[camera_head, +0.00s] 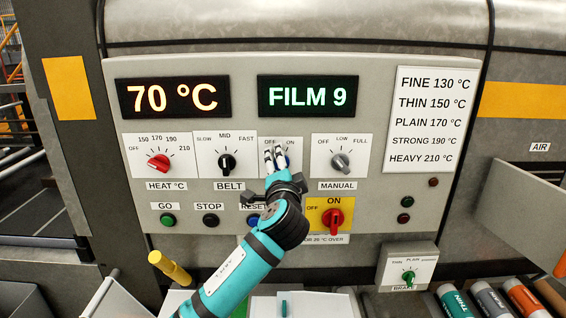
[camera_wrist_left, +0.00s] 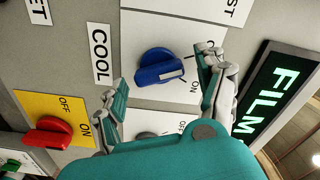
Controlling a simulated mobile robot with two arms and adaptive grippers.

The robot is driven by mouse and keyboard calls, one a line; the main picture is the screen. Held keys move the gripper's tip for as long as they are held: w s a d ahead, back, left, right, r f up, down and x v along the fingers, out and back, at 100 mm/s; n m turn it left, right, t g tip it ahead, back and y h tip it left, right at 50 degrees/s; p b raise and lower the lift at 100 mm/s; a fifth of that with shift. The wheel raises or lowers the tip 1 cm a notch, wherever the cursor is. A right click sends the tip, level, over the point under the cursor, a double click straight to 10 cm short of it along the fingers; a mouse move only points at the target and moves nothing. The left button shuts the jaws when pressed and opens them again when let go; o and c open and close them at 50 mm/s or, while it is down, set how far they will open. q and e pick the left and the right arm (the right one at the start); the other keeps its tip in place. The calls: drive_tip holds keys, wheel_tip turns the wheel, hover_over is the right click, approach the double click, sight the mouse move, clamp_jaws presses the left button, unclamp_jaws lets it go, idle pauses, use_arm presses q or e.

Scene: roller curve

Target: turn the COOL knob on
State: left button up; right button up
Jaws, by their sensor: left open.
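The COOL knob is blue and sits on a white plate with OFF and ON marks. In the left wrist view the knob (camera_wrist_left: 158,68) shows whole, with a white line on its face. In the head view my left gripper (camera_head: 274,154) covers much of the plate, and only a bit of the blue knob (camera_head: 287,161) shows. The left gripper also shows in the left wrist view (camera_wrist_left: 162,82), open, with a finger on either side of the knob. I see no contact. My right gripper is not in view.
The black BELT knob (camera_head: 227,162) and grey MANUAL knob (camera_head: 340,161) flank the plate. The red HEAT knob (camera_head: 158,162) is further left. A red ON/OFF switch (camera_head: 333,218) and a blue RESET button (camera_head: 253,220) sit below. A film display (camera_head: 308,96) is above.

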use_arm(q)
drive_tip(key=shift+w, duration=0.1)
drive_tip(key=shift+c, duration=0.4)
drive_tip(key=c, duration=1.1)
drive_tip(key=shift+m, duration=0.3)
drive_tip(key=shift+f+m+p, duration=0.15)
drive_tip(key=shift+m+p, duration=1.5)
drive_tip(key=shift+m, duration=0.65)
drive_tip(key=shift+f+m+p, duration=0.15)
drive_tip(key=shift+m+p, duration=1.5)
drive_tip(key=shift+m, duration=0.65)
